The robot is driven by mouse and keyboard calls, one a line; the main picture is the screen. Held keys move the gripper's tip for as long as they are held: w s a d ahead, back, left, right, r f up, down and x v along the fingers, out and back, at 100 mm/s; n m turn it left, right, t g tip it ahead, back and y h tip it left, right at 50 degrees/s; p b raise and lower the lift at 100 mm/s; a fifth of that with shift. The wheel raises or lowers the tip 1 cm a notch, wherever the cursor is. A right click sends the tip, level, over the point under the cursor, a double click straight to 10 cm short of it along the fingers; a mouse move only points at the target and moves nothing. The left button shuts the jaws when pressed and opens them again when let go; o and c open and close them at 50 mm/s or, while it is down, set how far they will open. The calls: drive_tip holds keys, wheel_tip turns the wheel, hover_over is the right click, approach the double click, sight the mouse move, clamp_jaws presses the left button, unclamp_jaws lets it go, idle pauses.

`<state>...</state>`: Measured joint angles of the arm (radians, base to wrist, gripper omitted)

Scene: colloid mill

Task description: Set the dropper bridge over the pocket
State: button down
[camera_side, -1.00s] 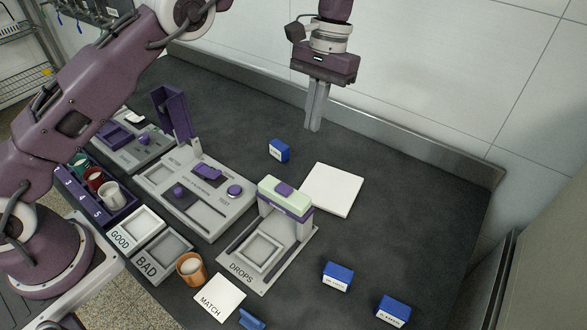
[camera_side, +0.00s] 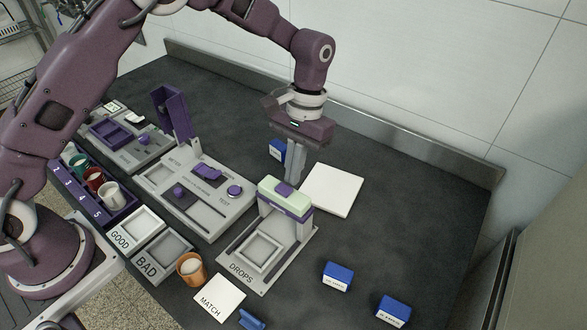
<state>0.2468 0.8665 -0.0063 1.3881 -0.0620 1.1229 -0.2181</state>
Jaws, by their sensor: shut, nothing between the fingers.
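The dropper bridge (camera_side: 285,197), pale green on top with a purple band and a purple knob, stands on its grey supports at the back part of the grey DROPS base (camera_side: 232,281). The square pocket (camera_side: 262,252) lies in front of the bridge and shows open from above. My gripper (camera_side: 292,184) is shut and empty. It points down just behind the bridge in this view. Its fingertips are partly hidden by the bridge, so I cannot tell whether they touch it.
The tester station (camera_side: 205,222) stands left. An orange cup (camera_side: 190,268), MATCH card (camera_side: 219,298) and two blue boxes (camera_side: 337,276) (camera_side: 393,311) are in front.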

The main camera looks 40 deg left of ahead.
sight(278, 196)
drive_tip(key=s, duration=0.9)
drive_tip(key=shift+s, duration=0.4)
drive_tip(key=w, duration=0.4)
drive_tip(key=shift+w, duration=0.4)
drive_tip(key=v, duration=1)
drive_tip(key=shift+s, duration=0.15)
